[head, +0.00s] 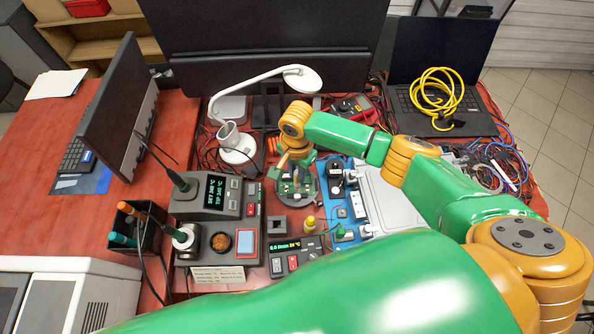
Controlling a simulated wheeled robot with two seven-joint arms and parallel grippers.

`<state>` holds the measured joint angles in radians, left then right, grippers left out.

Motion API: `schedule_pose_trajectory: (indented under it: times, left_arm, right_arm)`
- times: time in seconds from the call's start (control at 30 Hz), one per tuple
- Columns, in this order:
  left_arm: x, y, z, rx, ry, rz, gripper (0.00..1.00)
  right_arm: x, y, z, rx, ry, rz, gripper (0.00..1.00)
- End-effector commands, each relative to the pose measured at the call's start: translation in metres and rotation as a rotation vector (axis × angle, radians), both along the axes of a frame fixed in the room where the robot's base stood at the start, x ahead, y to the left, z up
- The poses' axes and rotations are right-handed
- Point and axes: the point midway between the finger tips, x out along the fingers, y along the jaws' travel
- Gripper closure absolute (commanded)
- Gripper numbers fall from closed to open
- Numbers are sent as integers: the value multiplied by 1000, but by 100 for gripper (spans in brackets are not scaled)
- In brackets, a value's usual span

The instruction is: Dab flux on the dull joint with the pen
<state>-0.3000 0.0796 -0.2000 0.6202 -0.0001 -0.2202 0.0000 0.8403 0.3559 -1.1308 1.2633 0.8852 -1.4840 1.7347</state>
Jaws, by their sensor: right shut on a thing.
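A small green circuit board (300,188) sits on a round grey holder in the middle of the bench. My right gripper (284,168) is directly over the board's left part, pointing down. It is shut on a slim thing, taken as the flux pen, which is mostly hidden by the fingers and wrist. I cannot tell whether the pen's tip touches the board, and the dull joint is too small to make out. My left gripper is not in view.
A soldering station (215,196) and a black cup (136,228) of tools stand to the left. A white lamp (238,148) stands behind left. A yellow bottle (310,225) and a small meter (297,257) are in front. A blue mat (346,212) lies right.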

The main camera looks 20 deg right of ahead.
Motion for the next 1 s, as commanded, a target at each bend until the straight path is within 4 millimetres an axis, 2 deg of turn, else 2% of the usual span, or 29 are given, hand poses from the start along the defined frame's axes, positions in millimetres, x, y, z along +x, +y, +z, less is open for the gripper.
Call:
schedule_pose_trajectory:
  times: [1.0]
  left_arm:
    - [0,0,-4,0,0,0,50]
  right_arm:
    - [0,0,-8,0,0,0,100]
